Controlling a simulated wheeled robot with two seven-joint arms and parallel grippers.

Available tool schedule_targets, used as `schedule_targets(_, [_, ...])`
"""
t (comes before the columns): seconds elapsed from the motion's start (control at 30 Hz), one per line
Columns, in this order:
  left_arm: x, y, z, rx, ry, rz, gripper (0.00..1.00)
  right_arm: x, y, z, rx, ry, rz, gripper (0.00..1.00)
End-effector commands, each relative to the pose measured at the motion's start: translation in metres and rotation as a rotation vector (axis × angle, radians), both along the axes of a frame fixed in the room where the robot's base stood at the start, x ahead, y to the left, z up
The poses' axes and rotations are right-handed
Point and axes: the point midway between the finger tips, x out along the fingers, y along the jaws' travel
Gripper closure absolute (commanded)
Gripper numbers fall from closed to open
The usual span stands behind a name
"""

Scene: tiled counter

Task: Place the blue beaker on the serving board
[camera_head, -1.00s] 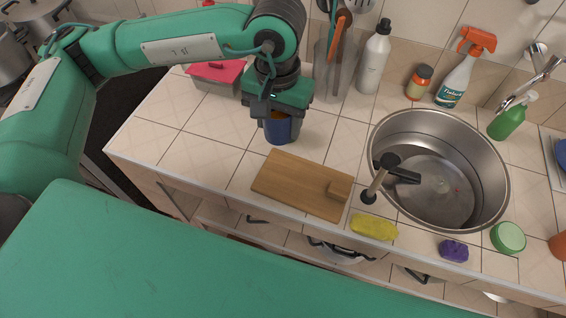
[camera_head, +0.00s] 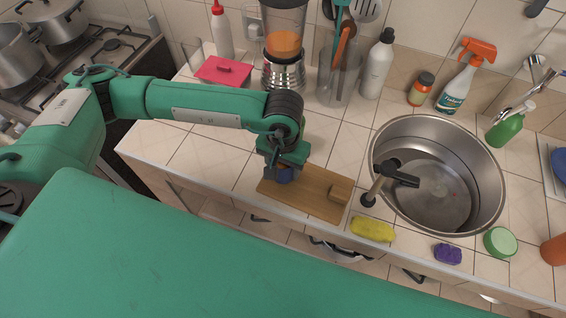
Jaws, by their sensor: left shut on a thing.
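The blue beaker (camera_head: 284,176) is mostly hidden by my left gripper (camera_head: 284,170). The gripper is shut on it and points down over the left part of the serving board. The serving board (camera_head: 311,198) is a flat wooden board near the counter's front edge, with a raised block at its right end. I cannot tell whether the beaker's base touches the board. My right gripper is not in view.
A yellow sponge (camera_head: 372,229) lies in front. A blender (camera_head: 284,50), a red-lidded box (camera_head: 223,70) and a utensil holder (camera_head: 338,75) stand behind. Counter left of the board is clear.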

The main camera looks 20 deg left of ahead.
Motion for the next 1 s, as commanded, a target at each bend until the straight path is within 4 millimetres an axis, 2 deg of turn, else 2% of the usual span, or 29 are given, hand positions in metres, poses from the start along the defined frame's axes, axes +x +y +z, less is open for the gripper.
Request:
schedule_targets(0.3, [0.0,0.0,-0.004,0.0,-0.001,0.0,0.72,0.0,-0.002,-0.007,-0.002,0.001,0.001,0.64])
schedule_targets(0.33, [0.0,0.0,-0.002,0.0,-0.001,0.0,0.41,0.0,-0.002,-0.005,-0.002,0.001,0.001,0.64])
schedule_targets(0.4, [0.0,0.0,-0.002,0.0,0.0,0.001,0.27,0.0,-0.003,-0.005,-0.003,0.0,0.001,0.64])
schedule_targets(0.43, [0.0,0.0,-0.002,0.0,0.0,0.001,0.25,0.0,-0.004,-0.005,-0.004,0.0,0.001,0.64])
schedule_targets(0.7, [0.0,0.0,-0.002,0.0,0.0,0.001,0.25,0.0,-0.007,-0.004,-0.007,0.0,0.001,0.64])
schedule_targets(0.83, [0.0,0.0,0.003,0.0,0.0,0.001,0.25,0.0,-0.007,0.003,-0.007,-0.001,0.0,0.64])
schedule_targets(0.87, [0.001,0.0,0.004,-0.001,-0.002,0.0,0.25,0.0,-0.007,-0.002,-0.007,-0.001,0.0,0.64])
schedule_targets(1.0, [0.002,-0.001,0.029,-0.003,-0.007,0.0,0.25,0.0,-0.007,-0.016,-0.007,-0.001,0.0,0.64])
